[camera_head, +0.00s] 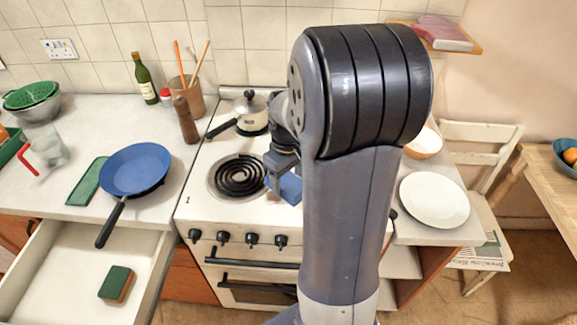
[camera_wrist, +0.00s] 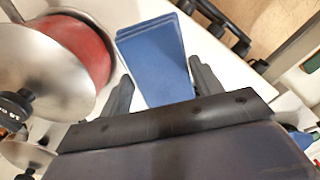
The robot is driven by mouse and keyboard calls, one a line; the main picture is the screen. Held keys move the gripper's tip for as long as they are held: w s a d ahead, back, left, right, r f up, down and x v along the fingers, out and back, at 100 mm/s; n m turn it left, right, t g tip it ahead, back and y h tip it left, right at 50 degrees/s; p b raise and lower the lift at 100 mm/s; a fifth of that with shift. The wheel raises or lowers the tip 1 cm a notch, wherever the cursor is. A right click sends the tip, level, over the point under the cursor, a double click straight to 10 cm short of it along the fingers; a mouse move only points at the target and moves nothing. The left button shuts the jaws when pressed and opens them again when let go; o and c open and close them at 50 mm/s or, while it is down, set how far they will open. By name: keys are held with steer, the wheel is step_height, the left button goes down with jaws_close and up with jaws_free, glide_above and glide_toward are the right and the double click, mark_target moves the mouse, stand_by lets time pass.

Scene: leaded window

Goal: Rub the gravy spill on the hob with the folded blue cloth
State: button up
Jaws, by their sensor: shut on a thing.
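My gripper (camera_head: 281,168) is low over the hob (camera_head: 212,160), just right of the black coil ring (camera_head: 240,175). It is shut on the folded blue cloth (camera_head: 286,188), which sticks out below the jaws. In the wrist view the cloth (camera_wrist: 155,60) shows as layered blue folds between the two fingers (camera_wrist: 160,88), above or against the white hob surface. I cannot tell whether it touches the hob. I cannot make out the gravy spill clearly; my arm and the cloth cover much of the hob's right side.
A lidded saucepan (camera_head: 251,115) stands at the hob's back left. A red-sided pot (camera_wrist: 82,48) is close left of the cloth in the wrist view. A blue frying pan (camera_head: 136,168) lies on the left counter, above an open drawer (camera_head: 60,285). A white plate (camera_head: 434,200) is at right.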

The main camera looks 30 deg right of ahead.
steer(key=shift+s+a+f+b, duration=0.1)
steer(key=shift+s+f+b, duration=0.05)
steer(key=shift+f+b, duration=0.25)
step_height(320, 180, down, 5)
steer(key=b, duration=0.4)
steer(key=shift+f+b, duration=0.75)
steer(key=shift+f, duration=0.3)
stand_by(0.3)
steer(key=shift+w+d+r+p, duration=0.1)
steer(key=shift+w+d+p, duration=0.15)
steer(key=shift+w+d, duration=0.35)
steer(key=shift+w+d+r+p, duration=0.1)
steer(key=shift+w+d+p, duration=0.2)
steer(key=shift+w, duration=0.5)
steer(key=shift+w+d+f+p, duration=0.1)
steer(key=shift+w+d+p, duration=0.1)
steer(key=shift+w+d, duration=0.55)
steer(key=shift+w+d+f+p, duration=0.15)
steer(key=shift+w+d, duration=0.3)
steer(key=shift+w, duration=0.55)
steer(key=shift+r, duration=0.2)
steer(key=shift+f, duration=0.1)
